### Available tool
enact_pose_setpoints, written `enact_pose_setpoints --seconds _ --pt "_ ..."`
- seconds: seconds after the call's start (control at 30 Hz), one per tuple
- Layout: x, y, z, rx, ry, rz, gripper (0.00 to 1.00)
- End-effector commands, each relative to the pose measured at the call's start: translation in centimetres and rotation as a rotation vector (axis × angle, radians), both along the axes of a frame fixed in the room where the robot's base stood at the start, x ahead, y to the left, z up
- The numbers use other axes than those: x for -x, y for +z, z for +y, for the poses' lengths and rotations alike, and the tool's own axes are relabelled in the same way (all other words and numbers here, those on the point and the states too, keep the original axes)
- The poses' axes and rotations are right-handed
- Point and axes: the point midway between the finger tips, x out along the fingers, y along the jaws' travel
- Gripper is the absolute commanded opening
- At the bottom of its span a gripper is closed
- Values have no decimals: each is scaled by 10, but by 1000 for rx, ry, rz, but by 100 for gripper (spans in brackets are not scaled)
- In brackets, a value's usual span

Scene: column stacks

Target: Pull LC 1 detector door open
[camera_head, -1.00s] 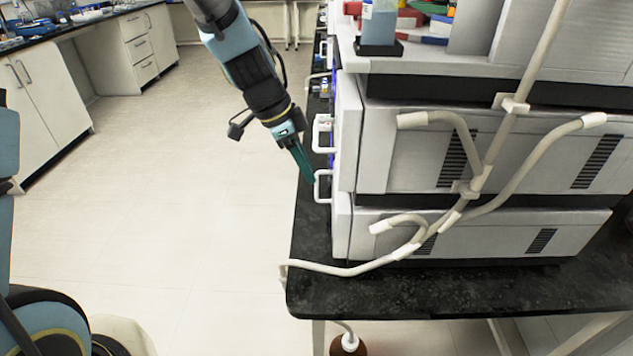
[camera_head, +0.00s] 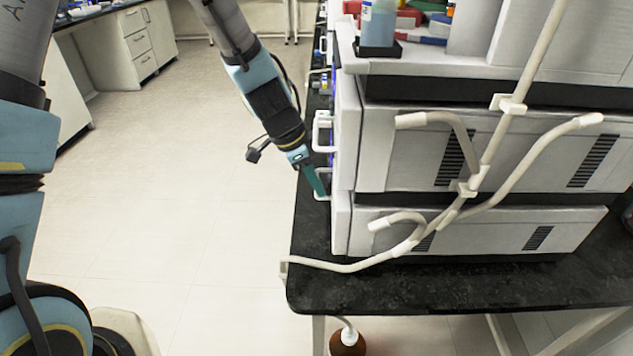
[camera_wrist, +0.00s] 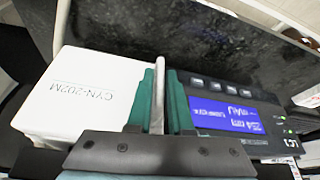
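The instrument stack stands on a black bench in the head view. A white door panel marked CYN-202M (camera_wrist: 85,100) fills the left of the wrist view, beside a dark panel with a lit blue screen (camera_wrist: 222,115). A white bar handle (camera_wrist: 158,92) runs between the two teal fingers of my gripper (camera_wrist: 160,98), which look closed against both its sides. In the head view my gripper (camera_head: 318,184) is at the low white handle (camera_head: 322,184) on the left-facing front of the stack. The door looks closed; its edge is partly hidden.
Another white handle (camera_head: 321,130) sits just above. Pale tubing (camera_head: 350,267) crosses the right side of the stack and the bench corner (camera_head: 400,295). A blue bottle (camera_head: 379,25) stands on top. Open floor (camera_head: 200,220) lies left of the stack.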

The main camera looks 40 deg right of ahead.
Motion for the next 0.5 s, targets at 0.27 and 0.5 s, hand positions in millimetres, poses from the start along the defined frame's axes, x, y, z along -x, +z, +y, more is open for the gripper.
enact_pose_setpoints --seconds 0.27,0.5 --pt "0 0 0 0 0 0 0" --pt "0 0 0 0 0 0 0"
